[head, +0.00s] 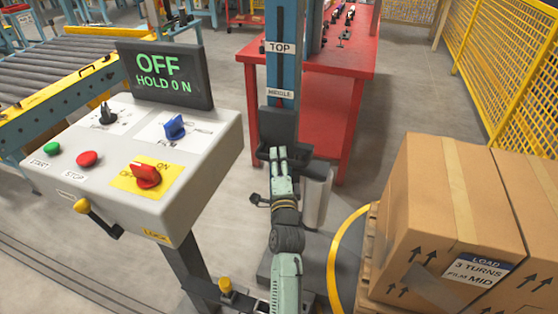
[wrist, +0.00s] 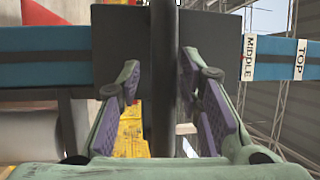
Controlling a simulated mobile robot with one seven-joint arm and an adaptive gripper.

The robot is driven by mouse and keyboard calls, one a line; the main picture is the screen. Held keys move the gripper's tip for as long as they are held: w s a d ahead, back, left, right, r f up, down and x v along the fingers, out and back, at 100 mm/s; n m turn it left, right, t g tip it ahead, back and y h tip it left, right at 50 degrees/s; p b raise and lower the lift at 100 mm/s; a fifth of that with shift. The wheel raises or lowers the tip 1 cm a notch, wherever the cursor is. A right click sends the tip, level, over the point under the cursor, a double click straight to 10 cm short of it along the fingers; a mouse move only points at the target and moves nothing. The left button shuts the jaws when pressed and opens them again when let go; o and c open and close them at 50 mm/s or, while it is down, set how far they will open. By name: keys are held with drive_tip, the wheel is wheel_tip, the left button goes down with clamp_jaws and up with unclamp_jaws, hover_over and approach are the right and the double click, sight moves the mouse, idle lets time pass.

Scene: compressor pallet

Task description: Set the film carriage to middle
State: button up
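The film carriage (head: 278,124) is a dark block on the blue mast (head: 283,60), just below the MIDDLE label (head: 279,94). The TOP label (head: 281,47) is higher up. In the wrist view the mast lies sideways. The dark carriage plate (wrist: 205,60) is beside the MIDDLE label (wrist: 248,58), with the TOP label (wrist: 300,59) farther right. A black upright bar (wrist: 162,80) stands in front of the plate. My gripper (wrist: 170,100) is open around this bar, with visible gaps between bar and pads. In the head view my gripper (head: 279,152) is at the carriage's lower part.
A control box (head: 150,165) with knobs and buttons stands at left; its display (head: 165,75) reads OFF, HOLD 0 N. Cartons (head: 430,200) labelled 3 TURNS, FILM MID are at right. A red table (head: 335,70) stands behind the mast, and a yellow fence (head: 500,60) at right.

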drive_tip(key=shift+o, duration=0.3)
drive_tip(key=v, duration=0.7)
drive_tip(key=shift+s, duration=0.2)
idle(0.4)
